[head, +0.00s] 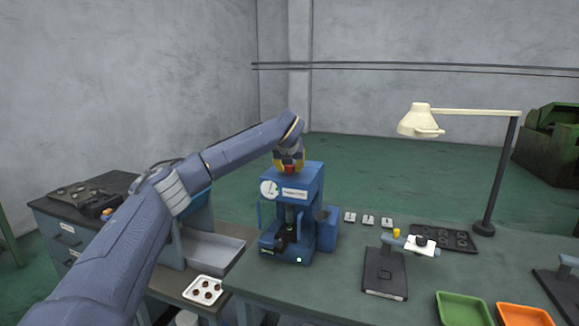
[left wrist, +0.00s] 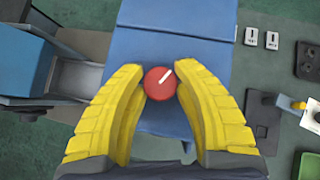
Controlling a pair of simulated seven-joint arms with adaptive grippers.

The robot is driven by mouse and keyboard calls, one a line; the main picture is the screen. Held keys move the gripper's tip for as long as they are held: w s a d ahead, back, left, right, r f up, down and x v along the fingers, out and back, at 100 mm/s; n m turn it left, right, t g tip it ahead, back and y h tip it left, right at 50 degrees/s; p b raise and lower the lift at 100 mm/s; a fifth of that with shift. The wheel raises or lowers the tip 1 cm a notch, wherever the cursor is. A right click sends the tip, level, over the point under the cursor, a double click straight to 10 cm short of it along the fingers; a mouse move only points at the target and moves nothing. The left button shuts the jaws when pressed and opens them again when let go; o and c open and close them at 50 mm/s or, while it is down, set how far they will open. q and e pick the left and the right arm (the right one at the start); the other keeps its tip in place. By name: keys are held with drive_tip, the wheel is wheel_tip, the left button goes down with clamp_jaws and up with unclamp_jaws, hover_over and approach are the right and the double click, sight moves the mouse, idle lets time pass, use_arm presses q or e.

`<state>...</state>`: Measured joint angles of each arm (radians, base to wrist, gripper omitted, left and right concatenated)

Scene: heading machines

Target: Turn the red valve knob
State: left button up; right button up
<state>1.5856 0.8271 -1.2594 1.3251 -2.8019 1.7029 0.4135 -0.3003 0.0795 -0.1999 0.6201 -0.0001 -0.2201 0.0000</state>
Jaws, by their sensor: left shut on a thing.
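The red valve knob (left wrist: 160,83) sits on top of the blue machine (head: 295,190). In the left wrist view it is a round red disc with a white line pointing to the upper right. My left gripper (left wrist: 160,88) has its yellow fingers on both sides of the knob and is shut on it. In the head view the left gripper (head: 290,167) reaches down onto the machine's top, and only a little red shows between its fingers. My right gripper is in neither view.
The machine stands on a green-grey bench with a round gauge (head: 269,188) on its front. A lamp (head: 420,120), a small fixture (head: 385,272), a green tray (head: 463,309) and an orange tray (head: 523,315) stand to the right. A white tray (head: 204,290) lies at left.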

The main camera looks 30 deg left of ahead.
use_arm(q)
drive_tip(key=n+g+y, duration=0.1)
drive_tip(key=n+y, duration=0.1)
drive_tip(key=n, duration=0.1)
drive_tip(key=shift+r, duration=0.15)
drive_tip(key=shift+n+g+y, duration=0.6)
drive_tip(key=shift+n+g, duration=0.3)
drive_tip(key=shift+n, duration=0.4)
drive_tip(key=shift+a, duration=0.1)
drive_tip(key=o, duration=1.2)
drive_tip(key=shift+f, duration=0.2)
drive_tip(key=shift+c, duration=0.2)
drive_tip(key=shift+o, duration=0.3)
drive_tip(key=v, duration=1.2)
drive_tip(key=shift+w, duration=0.2)
